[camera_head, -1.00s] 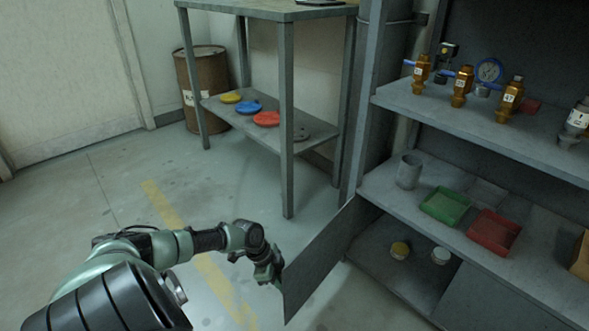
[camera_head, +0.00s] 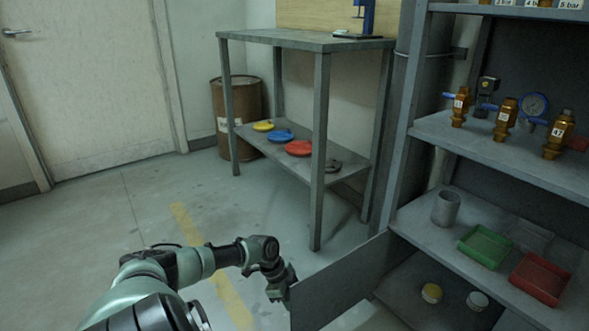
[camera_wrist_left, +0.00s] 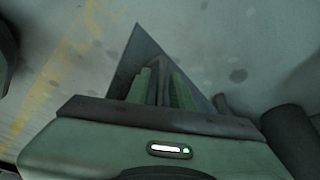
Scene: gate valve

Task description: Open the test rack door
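The rack door, a flat grey panel (camera_head: 343,284), stands swung out from the rack's lower compartment in the head view. The compartment behind it is partly exposed. My left gripper (camera_head: 285,292) is at the door's free edge, on its left side. In the left wrist view, the two green fingers (camera_wrist_left: 165,88) show slightly apart against the dark door panel (camera_wrist_left: 139,52). What lies between the fingertips is too dark to make out, so I cannot tell whether they grip the door. My right gripper is not in view.
The rack shelves (camera_head: 420,222) hold brass valves (camera_head: 506,116), a grey cup (camera_head: 446,208), a green tray (camera_head: 485,246) and a red tray (camera_head: 540,278). Two small jars sit in the lower compartment. A workbench (camera_head: 318,150) and drum stand behind. Floor at left is clear.

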